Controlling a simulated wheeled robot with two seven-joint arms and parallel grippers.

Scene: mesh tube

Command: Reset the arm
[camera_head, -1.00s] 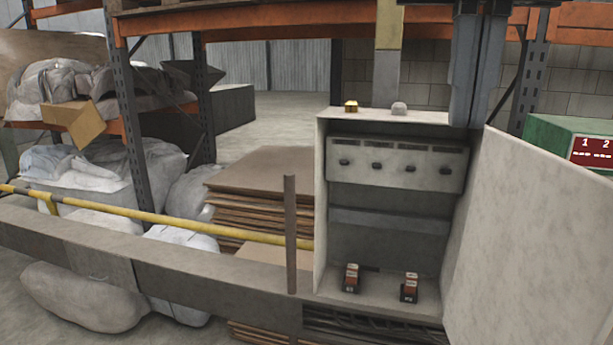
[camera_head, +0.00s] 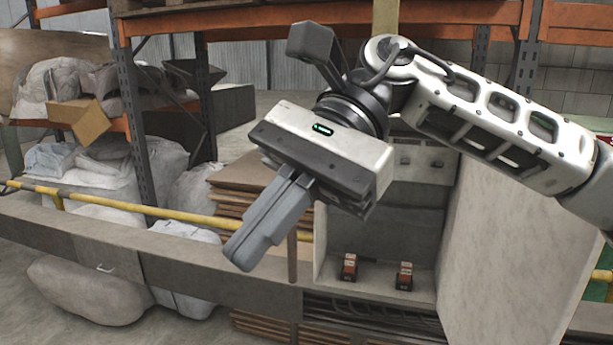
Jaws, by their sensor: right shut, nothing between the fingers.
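My right arm comes in from the right and crosses the upper middle of the head view. Its gripper (camera_head: 243,258) points down and to the left, with its two grey fingers together and nothing between them. It hangs in front of the beam and the stack of boards, to the left of the open electrical cabinet. The arm and gripper hide much of the cabinet's upper part. My left gripper is not in view.
The open cabinet (camera_head: 378,235) has two small red-and-black parts (camera_head: 349,267) on its floor. Its door (camera_head: 497,250) stands open on the right. A yellow rail (camera_head: 130,211) and a grey beam (camera_head: 200,268) run across the left. Shelves with wrapped bundles stand behind.

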